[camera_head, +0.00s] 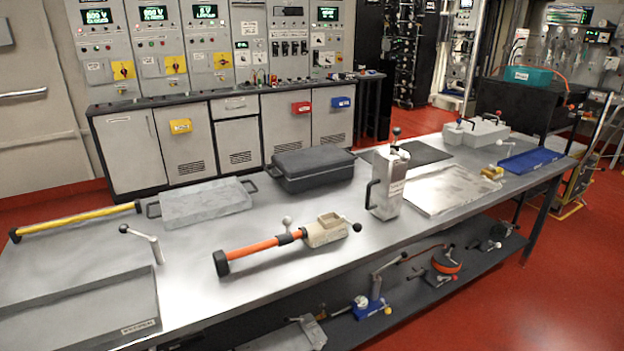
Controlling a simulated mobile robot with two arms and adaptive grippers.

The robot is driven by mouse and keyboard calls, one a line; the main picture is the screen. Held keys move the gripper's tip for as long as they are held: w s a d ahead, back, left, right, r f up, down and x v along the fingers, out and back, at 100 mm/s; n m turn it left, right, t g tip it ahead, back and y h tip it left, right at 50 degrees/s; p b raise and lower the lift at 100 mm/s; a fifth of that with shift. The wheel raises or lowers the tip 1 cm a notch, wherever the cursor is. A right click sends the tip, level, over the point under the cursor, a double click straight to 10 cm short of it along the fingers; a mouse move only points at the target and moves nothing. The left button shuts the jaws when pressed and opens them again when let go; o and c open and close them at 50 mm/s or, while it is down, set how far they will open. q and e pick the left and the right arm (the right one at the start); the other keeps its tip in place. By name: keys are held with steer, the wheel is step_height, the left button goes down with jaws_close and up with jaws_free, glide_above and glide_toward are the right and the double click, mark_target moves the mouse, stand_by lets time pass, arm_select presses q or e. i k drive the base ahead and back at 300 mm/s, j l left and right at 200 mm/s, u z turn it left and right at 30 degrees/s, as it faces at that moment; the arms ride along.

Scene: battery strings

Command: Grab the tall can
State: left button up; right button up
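A tall silver can (389,183) stands upright on the metal workbench (300,268), right of the middle. Neither of my grippers shows in the head view.
An orange-handled tool (262,250) lies left of the can. The bench front is partly clear.

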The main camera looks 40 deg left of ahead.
mark_target(385, 191)
steer(key=u, duration=0.8)
steer(key=i+l+z, duration=0.15)
steer(key=i, duration=0.35)
